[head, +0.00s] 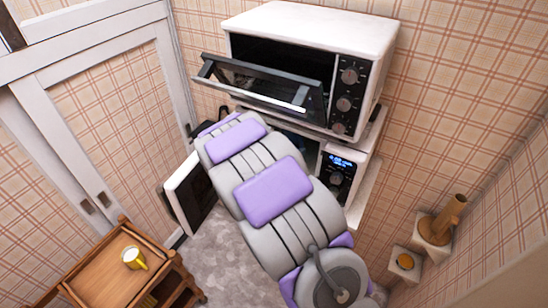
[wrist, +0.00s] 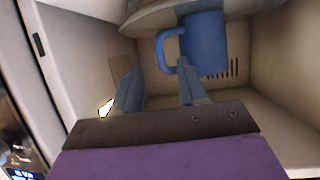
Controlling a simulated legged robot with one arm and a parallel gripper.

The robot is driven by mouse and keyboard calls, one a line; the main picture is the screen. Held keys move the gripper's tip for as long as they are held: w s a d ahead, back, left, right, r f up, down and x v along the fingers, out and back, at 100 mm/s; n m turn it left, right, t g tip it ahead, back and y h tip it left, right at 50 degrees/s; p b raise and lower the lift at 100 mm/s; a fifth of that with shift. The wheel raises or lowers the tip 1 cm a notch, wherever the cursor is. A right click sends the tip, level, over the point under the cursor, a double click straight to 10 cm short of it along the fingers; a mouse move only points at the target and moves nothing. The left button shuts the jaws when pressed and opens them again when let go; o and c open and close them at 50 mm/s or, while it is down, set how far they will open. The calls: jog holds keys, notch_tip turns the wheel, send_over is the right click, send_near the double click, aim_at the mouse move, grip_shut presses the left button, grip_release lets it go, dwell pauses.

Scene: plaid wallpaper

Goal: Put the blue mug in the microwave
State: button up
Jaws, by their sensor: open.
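The blue mug (wrist: 205,45) is inside the microwave (wrist: 265,100) in the wrist view, against the round turntable (wrist: 260,8). The wrist picture appears upside down, so the mug seems to stand upright on the turntable. Its handle points left. My gripper (wrist: 158,68) is open inside the cavity, with its fingertips close to the handle; one finger overlaps the mug's edge in the picture. I cannot tell whether they touch. In the head view, the microwave (head: 338,172) has its door (head: 192,192) open to the left; my arm hides its opening, the mug and my gripper.
A white toaster oven (head: 318,30) with its dark glass door (head: 262,85) lowered sits above the microwave, close over my arm. A wooden cart (head: 100,278) with a yellow mug (head: 133,258) stands at lower left.

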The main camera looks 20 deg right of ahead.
jog(key=p+v, duration=0.1)
jog(key=v, duration=1.1)
jog(key=shift+a+p, duration=0.3)
jog(key=shift+p, duration=0.1)
jog(key=shift+s, duration=0.15)
